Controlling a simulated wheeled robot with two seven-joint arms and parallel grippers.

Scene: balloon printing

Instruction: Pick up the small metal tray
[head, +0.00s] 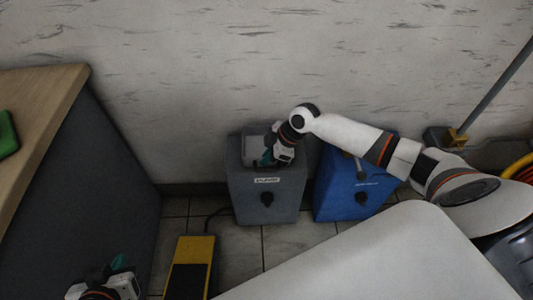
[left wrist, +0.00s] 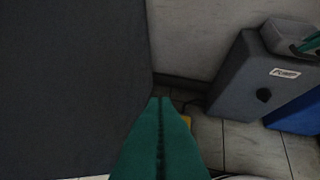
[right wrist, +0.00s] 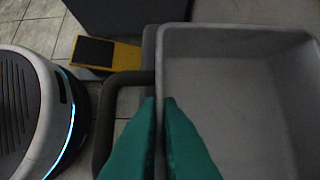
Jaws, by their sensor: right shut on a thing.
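The small metal tray (head: 255,148) is a grey, open, rectangular tray on top of a grey box (head: 266,203) with a label and a black knob. In the right wrist view the tray (right wrist: 235,100) looks empty, with a raised rim. My right gripper (head: 266,160) is at the tray, its green fingers (right wrist: 160,103) shut on the tray's left wall, one on each side. Whether the tray is lifted off the box I cannot tell. My left gripper (head: 119,263) is low at the left; its green fingers (left wrist: 160,100) are together and empty.
A blue box (head: 350,195) with a black knob stands right of the grey box. A yellow pedal (head: 210,248) lies on the tiled floor in front. A dark cabinet (head: 95,190) with a wooden top and green object (head: 7,133) is at left. The wall is close behind.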

